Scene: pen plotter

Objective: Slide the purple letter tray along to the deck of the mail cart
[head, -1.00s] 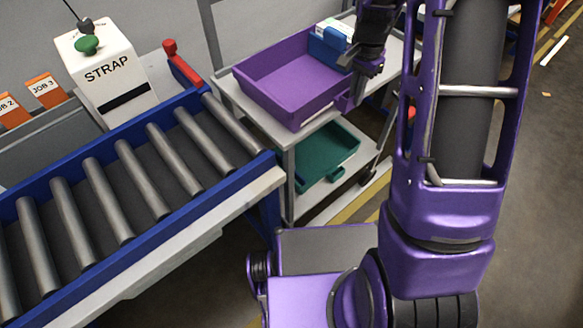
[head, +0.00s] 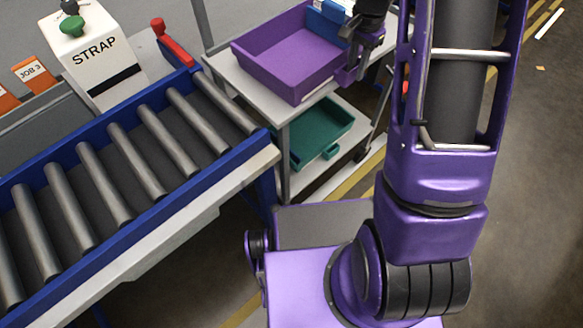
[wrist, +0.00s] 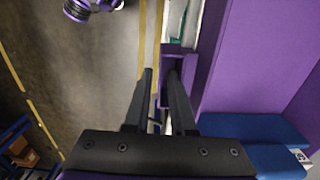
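The purple letter tray (head: 285,68) sits on the grey deck of the mail cart (head: 232,80), upright and close to the deck's near corner. Its bar-like handle sticks out on the right side. My gripper (head: 352,72) is at that handle. In the wrist view my gripper (wrist: 162,75) has one finger on each side of the handle's purple bar (wrist: 163,92), close against it. It appears shut on it. The contact itself is partly hidden by the fingers. The tray's floor and wall (wrist: 255,60) fill the wrist view's right side.
Blue boxes (head: 326,22) lie in the tray's far end. A green tray (head: 320,130) rests on the cart's lower shelf. A roller conveyor (head: 130,165) with a blue frame and a white STRAP machine (head: 95,60) stand at left. Floor at right is clear.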

